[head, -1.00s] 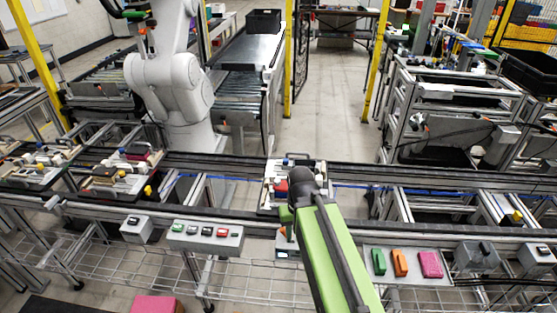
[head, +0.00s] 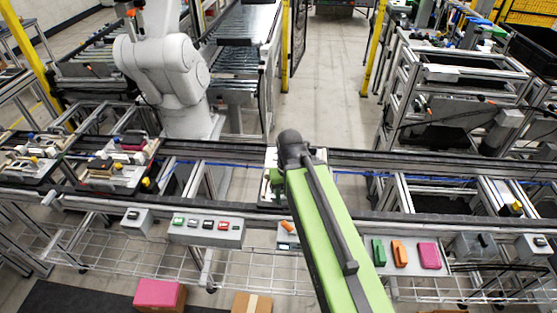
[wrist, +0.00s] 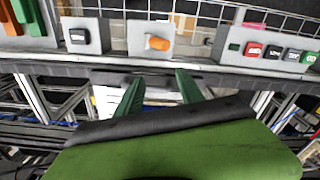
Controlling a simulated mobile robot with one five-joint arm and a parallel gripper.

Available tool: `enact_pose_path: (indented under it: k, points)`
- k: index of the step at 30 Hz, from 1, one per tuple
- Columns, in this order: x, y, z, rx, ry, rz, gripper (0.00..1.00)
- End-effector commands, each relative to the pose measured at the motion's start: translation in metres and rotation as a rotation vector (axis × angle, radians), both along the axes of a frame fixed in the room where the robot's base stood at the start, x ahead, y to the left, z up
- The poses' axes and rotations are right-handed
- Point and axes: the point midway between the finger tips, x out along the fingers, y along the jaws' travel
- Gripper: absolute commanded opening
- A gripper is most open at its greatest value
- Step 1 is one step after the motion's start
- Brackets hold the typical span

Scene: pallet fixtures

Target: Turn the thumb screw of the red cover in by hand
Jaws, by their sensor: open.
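My gripper (wrist: 159,77) shows in the wrist view as two green fingers spread apart, with nothing held between them. In the head view my green arm reaches over the conveyor and hides the gripper. A pallet fixture (head: 321,156) with pale plates sits on the conveyor behind the arm, mostly covered by it. A pale part of this fixture (wrist: 107,101) shows beside and between the fingers in the wrist view.
The conveyor's front rail (head: 140,207) carries a grey button box (head: 205,230) and a box with an orange knob (wrist: 157,43). Green, orange and pink pieces lie on a panel (head: 412,268) at right. More fixtures (head: 112,172) stand at left. A white robot arm (head: 168,70) stands behind.

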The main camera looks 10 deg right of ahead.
Motion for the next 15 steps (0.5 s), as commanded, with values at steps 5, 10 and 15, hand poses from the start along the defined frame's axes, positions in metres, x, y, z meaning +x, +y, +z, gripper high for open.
enact_pose_path:
  k: [5, 10, 15]
  points:
    - [0.01, 0.0, 0.097, 0.0, -0.023, 0.002, 0.45]
    - [0.03, 0.001, 0.149, -0.002, -0.035, 0.047, 0.45]
    - [0.089, 0.0, 0.162, -0.007, -0.018, 0.229, 0.45]
